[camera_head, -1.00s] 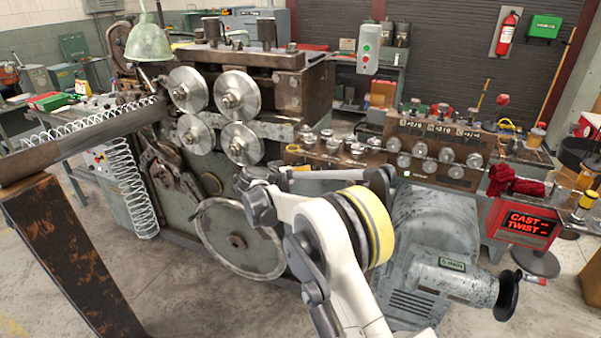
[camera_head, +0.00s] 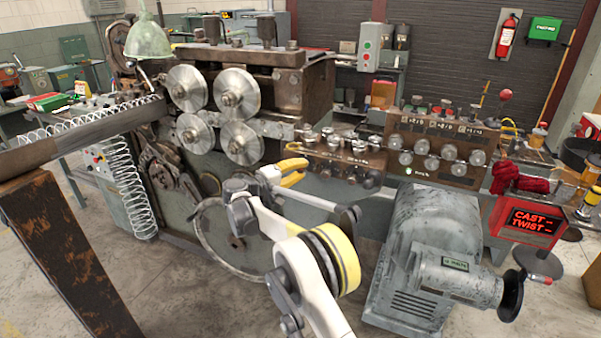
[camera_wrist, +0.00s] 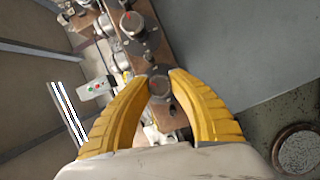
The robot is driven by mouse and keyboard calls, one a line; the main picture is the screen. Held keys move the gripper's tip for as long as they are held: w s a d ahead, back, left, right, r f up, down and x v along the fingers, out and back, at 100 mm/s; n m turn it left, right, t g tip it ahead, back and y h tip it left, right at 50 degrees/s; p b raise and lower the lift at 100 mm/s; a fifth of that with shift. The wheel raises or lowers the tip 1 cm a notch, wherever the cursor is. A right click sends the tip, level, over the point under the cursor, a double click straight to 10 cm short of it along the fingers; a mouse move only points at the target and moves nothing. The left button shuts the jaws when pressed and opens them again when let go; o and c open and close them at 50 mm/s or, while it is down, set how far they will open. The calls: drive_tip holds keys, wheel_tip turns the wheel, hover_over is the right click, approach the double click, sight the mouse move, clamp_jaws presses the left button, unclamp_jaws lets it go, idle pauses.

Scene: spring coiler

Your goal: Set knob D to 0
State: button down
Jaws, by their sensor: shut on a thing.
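My gripper (camera_head: 300,170) has yellow fingers that reach to the left end of the brown control box (camera_head: 350,160) beside the coiler. In the wrist view, the fingertips (camera_wrist: 162,76) close around a round dark knob (camera_wrist: 160,88) on a brown surface. Another grey knob (camera_wrist: 132,24) with a red mark stands beyond it. In the head view, a row of dark knobs (camera_head: 348,174) lies along the front of the box. I cannot read a letter or pointer setting on the held knob, so I cannot tell whether it is knob D.
The spring coiler (camera_head: 225,100) with its large rollers stands at left behind my arm. A grey motor housing (camera_head: 430,250) stands at right, close to the arm. A red display (camera_head: 535,222) reads CAST and TWIST. A second panel of knobs (camera_head: 440,150) is further right.

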drive_tip(key=n+b, duration=0.1)
drive_tip(key=n, duration=0.1)
drive_tip(key=n+t+h+b, duration=0.1)
drive_tip(key=n, duration=0.2)
drive_tip(key=shift+d+f+t, duration=0.1)
drive_tip(key=shift+t, duration=0.2)
drive_tip(key=shift+n+t+b, duration=0.6)
drive_tip(key=shift+n+t, duration=0.2)
drive_tip(key=shift+n, duration=1.3)
drive_tip(key=shift+h, duration=0.3)
drive_tip(key=c, duration=1.2)
unclamp_jaws()
drive_tip(key=shift+o, duration=0.2)
drive_tip(key=v, duration=1.2)
